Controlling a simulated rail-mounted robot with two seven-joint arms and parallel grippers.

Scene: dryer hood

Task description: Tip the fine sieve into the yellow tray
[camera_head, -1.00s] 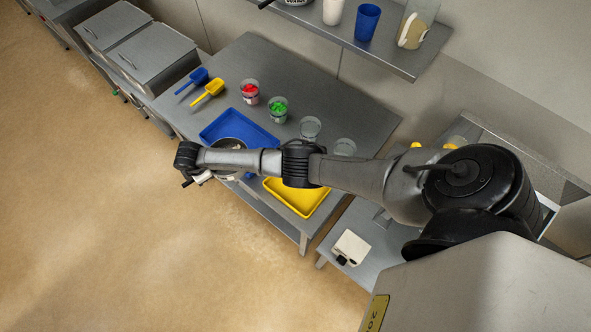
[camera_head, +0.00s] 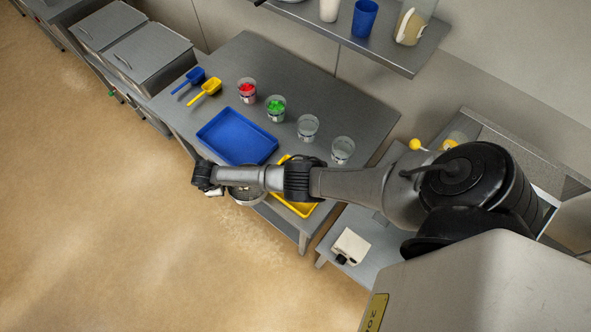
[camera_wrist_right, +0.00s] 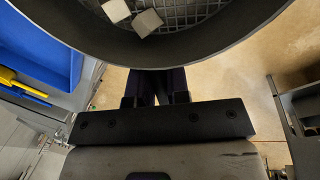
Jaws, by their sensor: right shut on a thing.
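The fine sieve (camera_head: 247,196) hangs level or nearly so at the table's front edge, partly hidden under my right arm. In the right wrist view its dark rim (camera_wrist_right: 150,62) and mesh show, with pale blocks (camera_wrist_right: 148,22) lying on the mesh. My right gripper (camera_wrist_right: 155,88) is shut on the sieve at its near side; in the head view the gripper is mostly hidden by the wrist. The yellow tray (camera_head: 299,209) lies on the table just right of the sieve, its middle covered by my arm. My left gripper is not in view.
A blue tray (camera_head: 237,136) lies behind the sieve and looks empty. Cups with red pieces (camera_head: 247,90) and green pieces (camera_head: 275,107), and two clear cups (camera_head: 308,127), stand behind the trays. Blue (camera_head: 193,77) and yellow (camera_head: 207,87) scoops lie at back left.

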